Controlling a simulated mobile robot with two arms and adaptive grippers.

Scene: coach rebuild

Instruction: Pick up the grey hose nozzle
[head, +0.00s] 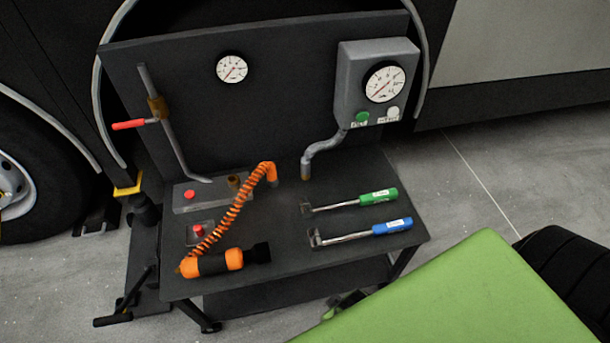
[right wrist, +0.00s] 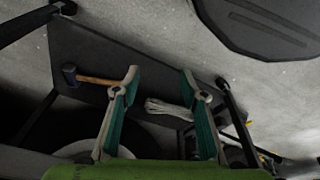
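In the head view a grey hose (head: 322,149) bends down from the grey gauge box (head: 350,80) on the bench's back panel. Its brass-coloured end (head: 306,176) is at the bench top; whether it touches is unclear. This end seems to be the nozzle. My right gripper (right wrist: 159,75) shows only in the right wrist view, open, with nothing between its fingers. The grey hose does not show there. My left gripper is in neither view.
The dark bench top (head: 290,240) holds a green-handled tool (head: 378,197), a blue-handled tool (head: 392,227) and an orange coiled hose (head: 235,208). A grey pipe (head: 170,135) with a red lever stands left. The right wrist view shows a hammer (right wrist: 95,80) and a pale bundle (right wrist: 168,109).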

